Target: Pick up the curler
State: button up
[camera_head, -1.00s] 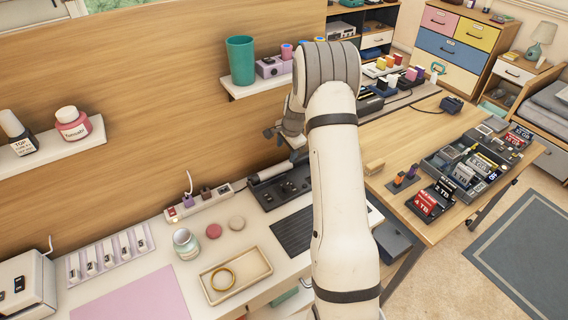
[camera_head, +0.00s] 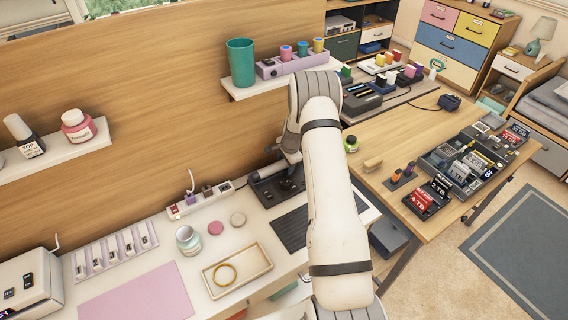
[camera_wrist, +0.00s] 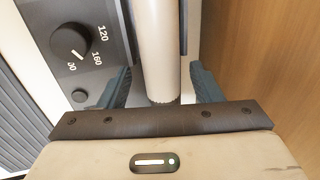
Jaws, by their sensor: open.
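The curler is a pale beige cylinder (camera_wrist: 160,45) in the wrist view, running from the top edge down to my gripper's palm. My gripper (camera_wrist: 162,86) is open, with one dark finger on each side of the curler. Gaps show beside the cylinder, and I see no grip on it. In the head view my gripper (camera_head: 289,160) is low over the dark station (camera_head: 278,189) at the back of the white desk, and my arm hides much of it. The station's temperature dial (camera_wrist: 71,43) shows left of the curler in the wrist view.
A power strip (camera_head: 205,200) lies left of the station. A black ridged mat (camera_head: 290,228), a cream tray (camera_head: 262,262) with a ring and a jar (camera_head: 188,240) are in front. The wooden wall (camera_head: 130,130) stands close behind. A shelf (camera_head: 270,82) with a green cup (camera_head: 240,62) is above.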

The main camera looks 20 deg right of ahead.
grip_shut()
dwell(0.6)
